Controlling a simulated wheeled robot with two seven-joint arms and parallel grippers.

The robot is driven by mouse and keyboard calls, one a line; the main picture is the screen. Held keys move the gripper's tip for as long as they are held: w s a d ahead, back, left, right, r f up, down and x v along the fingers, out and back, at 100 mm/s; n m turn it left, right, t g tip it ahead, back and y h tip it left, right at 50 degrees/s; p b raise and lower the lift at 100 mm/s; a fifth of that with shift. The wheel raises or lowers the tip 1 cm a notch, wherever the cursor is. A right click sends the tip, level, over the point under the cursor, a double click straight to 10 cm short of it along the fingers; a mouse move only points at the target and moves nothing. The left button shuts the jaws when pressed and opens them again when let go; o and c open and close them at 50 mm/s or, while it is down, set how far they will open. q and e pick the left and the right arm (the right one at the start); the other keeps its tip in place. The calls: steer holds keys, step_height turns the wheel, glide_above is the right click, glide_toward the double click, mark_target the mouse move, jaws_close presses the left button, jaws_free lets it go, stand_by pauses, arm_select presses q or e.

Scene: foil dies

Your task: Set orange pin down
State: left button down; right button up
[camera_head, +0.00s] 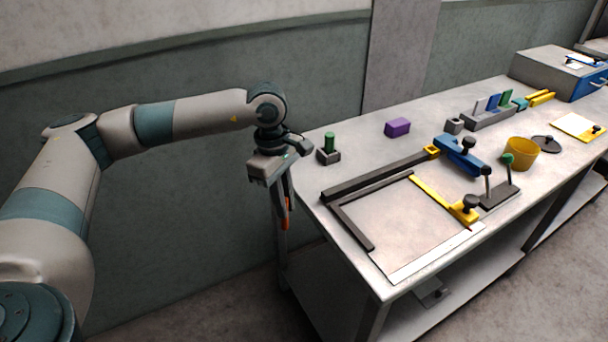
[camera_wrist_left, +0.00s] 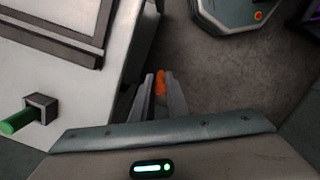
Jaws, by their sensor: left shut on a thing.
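The orange pin (camera_wrist_left: 160,86) is between the fingertips of my left gripper (camera_wrist_left: 159,92) in the left wrist view. In the head view the left gripper (camera_head: 287,215) points down just off the table's left end, and a bit of the orange pin (camera_head: 286,207) shows between its fingers. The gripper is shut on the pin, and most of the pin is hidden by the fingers. The floor is behind it in the wrist view. My right gripper is not in view.
The workbench (camera_head: 390,288) has a dark L-shaped frame (camera_head: 350,225) near its left end. A purple block (camera_head: 397,127), a blue clamp (camera_head: 459,157) and a yellow cup (camera_head: 521,154) stand farther right.

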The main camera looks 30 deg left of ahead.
arm_select(q)
steer(key=s+d+f+m, duration=0.5)
steer(key=s+f+m, duration=0.1)
steer(key=f+m, duration=0.1)
steer(key=s+d+f+m+g+y, duration=0.1)
steer(key=s+d+f+m, duration=0.3)
steer(key=s+f+m, duration=0.2)
step_height(320, 180, down, 2)
steer(key=m, duration=0.4)
steer(key=shift+s+d+g, duration=0.15)
steer(key=shift+d+g, duration=0.15)
steer(key=shift+d, duration=0.1)
steer(key=shift+f, duration=0.1)
